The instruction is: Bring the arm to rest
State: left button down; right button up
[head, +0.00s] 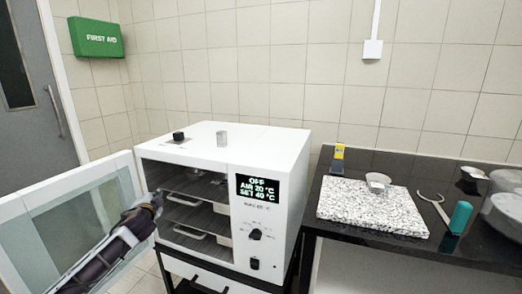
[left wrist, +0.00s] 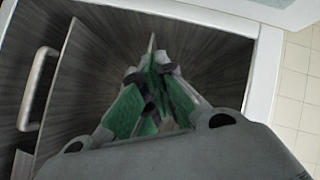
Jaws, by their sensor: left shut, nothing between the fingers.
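My left gripper (head: 156,198) is at the open front of the white oven (head: 270,160), at the left side of its chamber. In the left wrist view the left gripper (left wrist: 152,45) is shut and empty, with its fingertips together in front of dark metal inside the oven. The oven door (head: 70,210) stands open to the left, beside my left arm. The oven's display reads OFF, AIR 20 °C, SET 40 °C. My right gripper is not in view.
Shelves with handles are in the oven; one handle (left wrist: 38,88) is close to my gripper. A black bench (head: 350,165) at right bears a speckled slab (head: 370,210), a small dish (head: 378,181), a teal-handled tool (head: 460,217) and a yellow-labelled item (head: 338,152). Free floor is below.

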pick_arm(q)
jog(key=s+d+f+n+g+h, duration=0.45)
jog(key=s+d+f+g, duration=0.25)
jog(key=s+d+f, duration=1.15)
jog(key=s+d+f+g, duration=0.1)
jog(key=s+f+g, duration=0.1)
jog(key=s+f, duration=0.4)
jog(key=s+d+f+n+g, duration=0.1)
jog(key=s+f, duration=0.5)
jog(key=s, duration=0.6)
jog(key=s+d+f+n+g+h+p, duration=0.1)
jog(key=s+d+f+g, duration=0.1)
jog(key=s+f, duration=0.5)
jog(key=s+g, duration=0.1)
jog(key=s, duration=0.1)
jog(key=shift+s+d, duration=0.15)
jog(key=shift+s, duration=0.25)
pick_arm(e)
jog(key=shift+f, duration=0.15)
pick_arm(q)
jog(key=shift+f, duration=0.15)
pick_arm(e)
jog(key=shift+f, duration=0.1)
